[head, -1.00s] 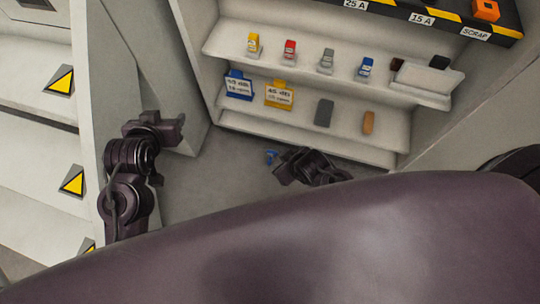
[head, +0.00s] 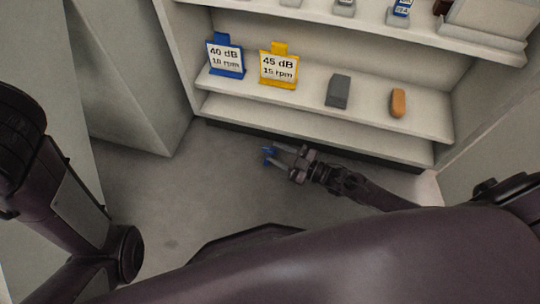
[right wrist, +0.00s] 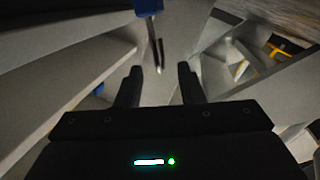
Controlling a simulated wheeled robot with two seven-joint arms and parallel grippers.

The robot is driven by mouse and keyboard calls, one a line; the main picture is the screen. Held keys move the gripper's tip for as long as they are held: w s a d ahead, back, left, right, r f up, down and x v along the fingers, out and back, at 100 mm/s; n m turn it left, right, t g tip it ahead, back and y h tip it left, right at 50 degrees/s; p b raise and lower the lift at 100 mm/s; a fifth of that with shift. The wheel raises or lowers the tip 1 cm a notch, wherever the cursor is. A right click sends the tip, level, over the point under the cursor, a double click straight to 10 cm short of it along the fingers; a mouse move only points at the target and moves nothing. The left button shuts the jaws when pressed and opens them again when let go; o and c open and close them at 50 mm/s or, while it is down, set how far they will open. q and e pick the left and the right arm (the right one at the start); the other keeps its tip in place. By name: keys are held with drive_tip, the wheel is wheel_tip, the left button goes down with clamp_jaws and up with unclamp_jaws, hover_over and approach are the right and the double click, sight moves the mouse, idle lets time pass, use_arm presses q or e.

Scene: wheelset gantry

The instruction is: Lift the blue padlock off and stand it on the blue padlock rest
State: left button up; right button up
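My right gripper (head: 272,156) is low in front of the shelf unit in the head view, pointing left. A small blue piece (head: 267,152) is at its fingertips; it may be the blue padlock, but its shape is too small to tell. In the right wrist view the two fingers (right wrist: 158,84) stand apart with nothing clearly between them. A blue block (right wrist: 148,7) with a thin dark and metal rod below it is beyond the fingers. A small blue labelled item (head: 401,12) stands on the upper shelf; I cannot tell whether it is the padlock rest. My left gripper is out of view.
The lower shelf (head: 300,100) bears a blue 40 dB sign (head: 226,56), a yellow 45 dB sign (head: 279,66), a grey block (head: 338,91) and an orange-brown block (head: 398,103). A pale tray (head: 485,22) is at upper right. Grey floor (head: 190,200) is clear.

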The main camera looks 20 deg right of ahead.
sight(263, 148)
drive_tip(key=b+x, duration=0.4)
drive_tip(key=x, duration=0.2)
drive_tip(key=shift+a+f, duration=0.1)
drive_tip(key=shift+a, duration=0.15)
drive_tip(key=shift+w+a, duration=0.25)
drive_tip(key=shift+w, duration=0.1)
drive_tip(key=shift+a+r, duration=0.1)
drive_tip(key=shift+r, duration=0.1)
clamp_jaws()
